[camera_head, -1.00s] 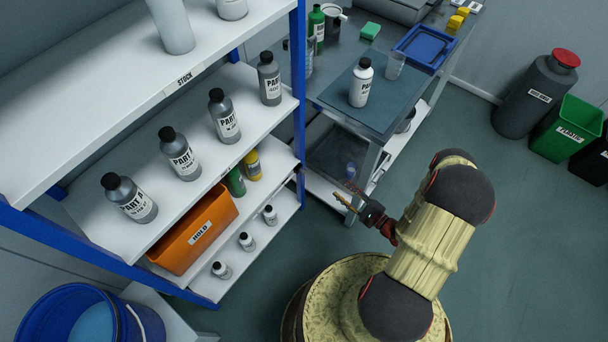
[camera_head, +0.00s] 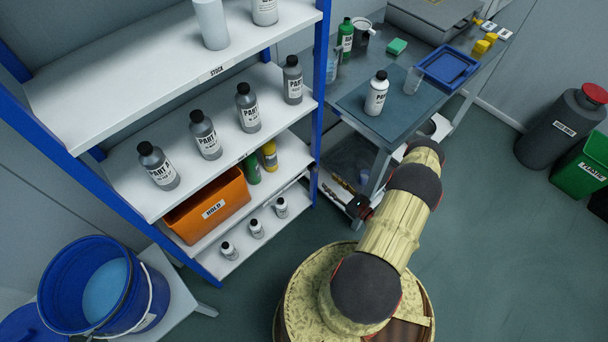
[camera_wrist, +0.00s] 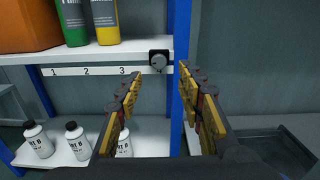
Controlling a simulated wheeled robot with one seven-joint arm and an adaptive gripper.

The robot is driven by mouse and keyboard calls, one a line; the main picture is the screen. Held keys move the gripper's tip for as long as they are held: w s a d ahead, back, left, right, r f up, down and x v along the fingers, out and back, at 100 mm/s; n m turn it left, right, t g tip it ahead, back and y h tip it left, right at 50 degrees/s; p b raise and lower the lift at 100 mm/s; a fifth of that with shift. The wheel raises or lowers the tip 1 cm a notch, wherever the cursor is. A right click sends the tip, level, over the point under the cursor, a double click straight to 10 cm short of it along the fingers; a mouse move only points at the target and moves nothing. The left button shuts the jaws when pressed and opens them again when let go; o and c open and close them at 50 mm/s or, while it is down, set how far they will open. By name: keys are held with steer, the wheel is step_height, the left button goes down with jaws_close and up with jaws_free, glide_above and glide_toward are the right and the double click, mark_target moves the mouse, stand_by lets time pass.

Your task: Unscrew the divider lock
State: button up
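The divider lock appears as a round grey knob on a small black square plate (camera_wrist: 158,61) in the wrist view. It sits at the right end of the numbered white shelf rail, just left of the blue post. My gripper (camera_wrist: 158,76) is open and empty, its yellow-and-black fingers spread wide. The knob shows beyond the fingertips, between them, with a visible gap to both. In the head view my gripper (camera_head: 343,195) is low, just right of the shelf's blue front post. The lock is too small to make out clearly there.
The blue post (camera_wrist: 181,40) stands close behind the right finger. Small white bottles (camera_wrist: 75,140) stand on the shelf below, one partly behind the left finger. Green and yellow bottles (camera_wrist: 104,22) and an orange bin (camera_wrist: 28,25) stand above. A workbench (camera_head: 350,100) is to the right.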

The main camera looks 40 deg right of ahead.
mark_target(318, 171)
steer(key=w, duration=0.2)
steer(key=w+m+b, duration=0.1)
steer(key=w, duration=0.2)
steer(key=w+m+b, duration=0.1)
steer(key=w, duration=0.1)
steer(key=shift+w+a, duration=0.4)
steer(key=shift+c, duration=1.3)
jaws_close()
